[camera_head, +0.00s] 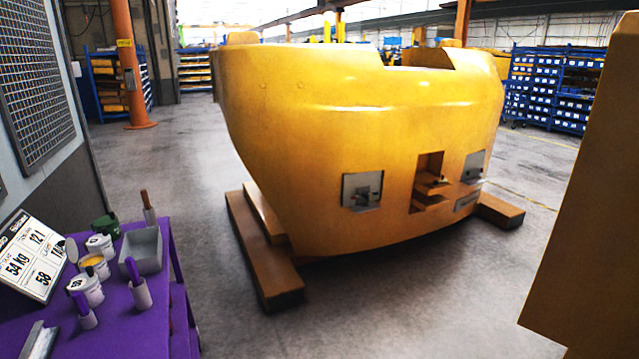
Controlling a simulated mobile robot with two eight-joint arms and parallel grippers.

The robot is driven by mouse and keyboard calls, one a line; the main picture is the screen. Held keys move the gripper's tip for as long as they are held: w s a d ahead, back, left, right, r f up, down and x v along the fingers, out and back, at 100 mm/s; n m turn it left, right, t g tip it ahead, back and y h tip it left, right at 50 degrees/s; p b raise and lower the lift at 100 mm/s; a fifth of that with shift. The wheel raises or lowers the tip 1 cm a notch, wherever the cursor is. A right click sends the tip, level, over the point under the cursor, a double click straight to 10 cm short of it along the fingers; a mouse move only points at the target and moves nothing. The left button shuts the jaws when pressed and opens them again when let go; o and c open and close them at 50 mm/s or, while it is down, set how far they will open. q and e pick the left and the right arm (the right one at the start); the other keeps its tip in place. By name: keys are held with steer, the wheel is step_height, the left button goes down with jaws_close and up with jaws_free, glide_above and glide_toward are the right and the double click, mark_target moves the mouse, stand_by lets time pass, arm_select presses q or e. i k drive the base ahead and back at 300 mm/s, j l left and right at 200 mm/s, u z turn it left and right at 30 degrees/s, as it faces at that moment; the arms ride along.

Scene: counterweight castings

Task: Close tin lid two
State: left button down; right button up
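Several small white tins stand on a purple table (150,325) at the lower left. The back tin (99,244) looks covered. The middle tin (95,266) is open and shows a yellow filling. A round lid (71,250) stands raised at its left side; it seems to belong to this tin, but I cannot make out a hinge. The front tin (87,290) has a dark mark on its top or side. The number on each tin is too small to read surely. Neither of my grippers is in view.
A grey tray (141,250), purple-handled tools in white holders (141,294), a dark green object (106,226) and a number sign (32,256) crowd the table. A large yellow casting (360,130) rests on wooden beams (262,250). Grey floor lies between.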

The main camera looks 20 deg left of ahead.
mark_target(71, 252)
steer(key=i+j+u, duration=0.1)
steer(key=i+u, duration=0.75)
steer(key=i+l+u, duration=0.15)
steer(key=i+u, duration=0.15)
steer(key=u, duration=0.15)
